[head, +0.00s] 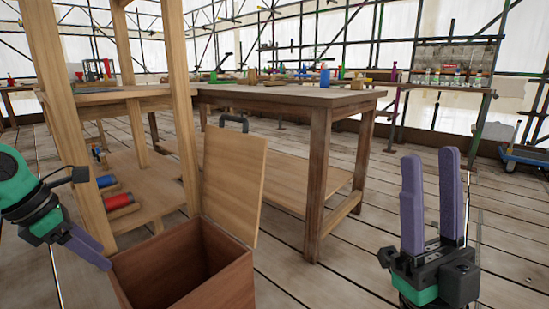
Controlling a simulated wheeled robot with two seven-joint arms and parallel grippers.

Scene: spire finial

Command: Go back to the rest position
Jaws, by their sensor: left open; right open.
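My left gripper (88,246) is at the lower left, by the left rim of an open wooden box (205,270). Its purple fingers point down to the right and overlap in this view, with nothing seen between them. My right gripper (432,195) is at the lower right with its two purple fingers pointing up, apart and empty. It is well to the right of the box. The box's lid (234,175) stands raised at the back, with a dark handle (234,122) on top. The visible inside of the box is dark, and its floor is partly out of view.
A wooden workbench (300,95) with small tools and coloured items stands behind the box. A tall wooden frame (183,100) rises at the left, with a red roll (118,201) and a blue roll (107,181) on its lower shelf. Plank floor (340,270) is clear between box and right gripper.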

